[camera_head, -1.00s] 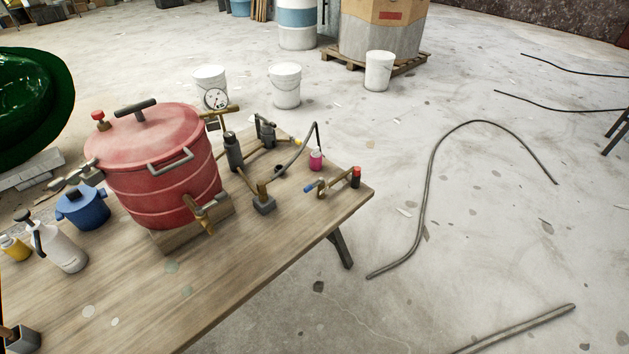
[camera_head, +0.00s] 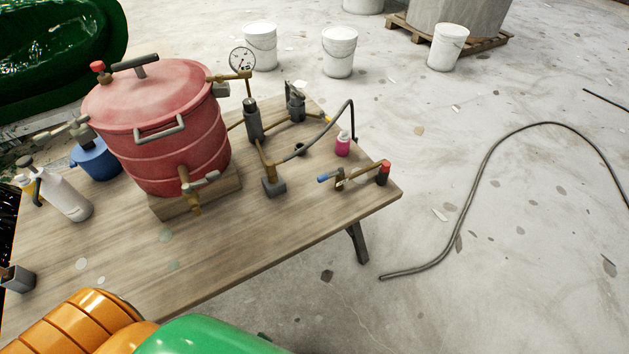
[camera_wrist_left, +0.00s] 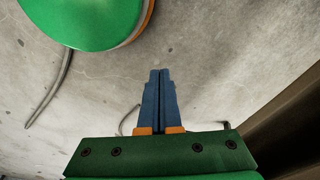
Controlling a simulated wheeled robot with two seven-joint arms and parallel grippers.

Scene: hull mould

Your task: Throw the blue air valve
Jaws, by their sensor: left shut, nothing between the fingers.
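The blue air valve handle (camera_head: 328,178) is a small blue lever on a brass fitting near the right end of the wooden table, beside a red-topped black part (camera_head: 384,172). My left gripper (camera_wrist_left: 159,76) shows in the left wrist view with its blue fingers closed together and nothing between them, over the concrete floor. The valve does not show in that view. In the head view an orange and green arm of mine reaches in at the bottom left, in front of the table. Its fingers are out of that view.
The wooden table (camera_head: 215,262) carries a red pressure pot (camera_head: 160,125), brass pipework, a pink bottle (camera_head: 343,145), a blue pot (camera_head: 97,160) and a white spray bottle (camera_head: 65,199). White buckets (camera_head: 339,52) stand behind. A hose (camera_head: 475,195) lies on open floor at right.

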